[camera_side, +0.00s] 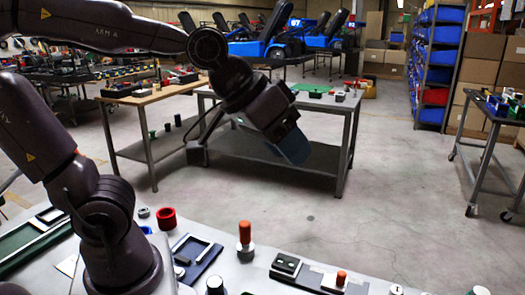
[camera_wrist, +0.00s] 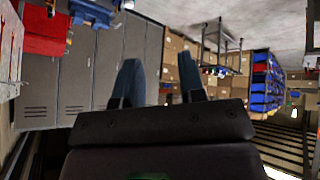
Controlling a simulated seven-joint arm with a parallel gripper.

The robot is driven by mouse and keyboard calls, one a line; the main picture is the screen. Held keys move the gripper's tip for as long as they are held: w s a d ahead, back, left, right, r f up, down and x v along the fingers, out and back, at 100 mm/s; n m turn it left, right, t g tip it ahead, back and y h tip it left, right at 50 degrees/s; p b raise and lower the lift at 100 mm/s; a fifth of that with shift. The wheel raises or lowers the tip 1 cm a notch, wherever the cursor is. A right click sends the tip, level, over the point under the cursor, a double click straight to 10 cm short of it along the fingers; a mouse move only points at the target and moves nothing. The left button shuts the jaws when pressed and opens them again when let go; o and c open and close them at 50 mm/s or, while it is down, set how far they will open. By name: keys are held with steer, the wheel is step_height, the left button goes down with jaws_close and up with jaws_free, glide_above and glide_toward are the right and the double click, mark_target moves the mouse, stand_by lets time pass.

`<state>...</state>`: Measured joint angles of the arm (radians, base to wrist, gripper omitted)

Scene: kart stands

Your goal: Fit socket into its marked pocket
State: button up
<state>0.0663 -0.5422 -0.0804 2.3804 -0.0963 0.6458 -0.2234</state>
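My gripper (camera_side: 290,146) is raised well above the bench in the side view, tilted down to the right and away from everything on the bench. In the wrist view its two blue fingers (camera_wrist: 160,78) stand apart with nothing between them. I cannot tell for sure which piece is the socket. A small grey ring-like piece (camera_side: 144,212) and a silver-topped dark cylinder (camera_side: 215,285) stand on the bench. A dark blue tray (camera_side: 207,262) with a pale-outlined recess lies near the middle; I cannot make out a marked pocket.
A red cup (camera_side: 166,218), an orange-handled piece (camera_side: 244,234) and a dark block fixture (camera_side: 287,264) stand on the bench (camera_side: 255,277). A green-floored tray (camera_side: 30,240) is at the left. The air around my gripper is free.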

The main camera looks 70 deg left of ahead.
steer(key=s+a+f+m+g+y, duration=0.1)
steer(key=s+a+f, duration=0.1)
steer(key=s+a, duration=0.3)
steer(key=shift+s+m+g, duration=0.3)
steer(key=shift+s+g, duration=0.1)
steer(key=shift+s, duration=0.6)
